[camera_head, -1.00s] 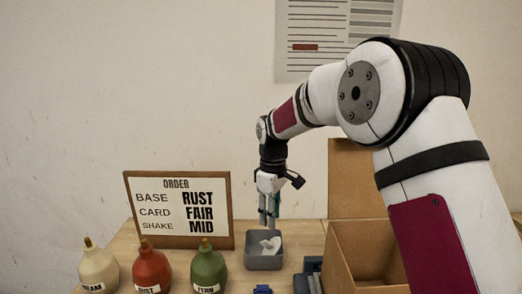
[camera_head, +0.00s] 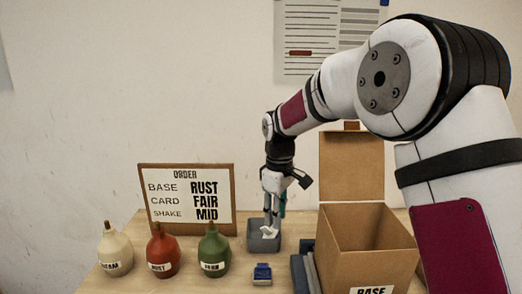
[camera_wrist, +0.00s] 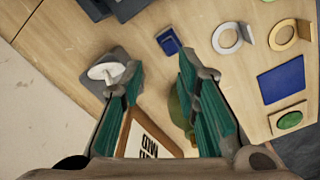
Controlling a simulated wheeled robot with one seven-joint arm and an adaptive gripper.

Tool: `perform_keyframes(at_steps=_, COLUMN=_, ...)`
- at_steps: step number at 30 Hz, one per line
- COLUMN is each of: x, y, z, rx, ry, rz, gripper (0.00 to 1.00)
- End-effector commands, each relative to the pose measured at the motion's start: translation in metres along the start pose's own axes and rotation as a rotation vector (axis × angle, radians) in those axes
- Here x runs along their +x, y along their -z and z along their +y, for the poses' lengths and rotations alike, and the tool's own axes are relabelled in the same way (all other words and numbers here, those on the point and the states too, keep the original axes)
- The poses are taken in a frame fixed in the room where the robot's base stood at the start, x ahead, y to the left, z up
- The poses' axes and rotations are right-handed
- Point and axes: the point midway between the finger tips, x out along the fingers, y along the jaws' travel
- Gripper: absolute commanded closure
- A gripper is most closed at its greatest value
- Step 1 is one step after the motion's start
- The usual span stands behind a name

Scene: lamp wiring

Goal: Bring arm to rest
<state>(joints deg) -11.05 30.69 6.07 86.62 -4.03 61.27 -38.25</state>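My gripper (camera_head: 271,215) points down just above a small grey tray (camera_head: 253,245) in the head view. A white piece (camera_head: 268,231) lies in the tray; its exact shape is unclear. In the wrist view my gripper (camera_wrist: 160,64) has its two teal-padded fingers spread apart with nothing between them. The tray (camera_wrist: 121,54) and white piece (camera_wrist: 106,71) show there beside the left fingertip. Whether that finger touches the tray cannot be told. My arm reaches out from the right, bent at the elbow.
An order sign (camera_head: 160,173) stands at the back left. Cream (camera_head: 116,252), rust (camera_head: 163,254) and green (camera_head: 213,252) bottles stand in front of it. An open cardboard box (camera_head: 362,255) is to the right. A small blue item (camera_head: 262,273) lies in front of the tray.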

Motion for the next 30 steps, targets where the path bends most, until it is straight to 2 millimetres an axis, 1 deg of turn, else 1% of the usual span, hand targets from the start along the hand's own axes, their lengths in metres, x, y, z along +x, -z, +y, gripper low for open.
perform_keyframes(at_steps=8, x=-0.039, y=-0.032, z=-0.008, rx=0.094, ry=-0.037, rz=0.027, gripper=0.71)
perform_keyframes(at_steps=11, x=-0.057, y=-0.049, z=-0.015, rx=0.143, ry=-0.054, rz=0.041, gripper=0.71)
perform_keyframes(at_steps=14, x=-0.079, y=-0.073, z=-0.024, rx=0.212, ry=-0.077, rz=0.063, gripper=0.71)
perform_keyframes(at_steps=18, x=-0.11, y=-0.115, z=-0.045, rx=0.332, ry=-0.113, rz=0.104, gripper=0.71)
perform_keyframes(at_steps=21, x=-0.126, y=-0.146, z=-0.062, rx=0.419, ry=-0.135, rz=0.135, gripper=0.71)
perform_keyframes(at_steps=25, x=-0.14, y=-0.185, z=-0.087, rx=0.535, ry=-0.162, rz=0.18, gripper=0.71)
perform_keyframes(at_steps=30, x=-0.147, y=-0.233, z=-0.123, rx=0.685, ry=-0.189, rz=0.245, gripper=0.71)
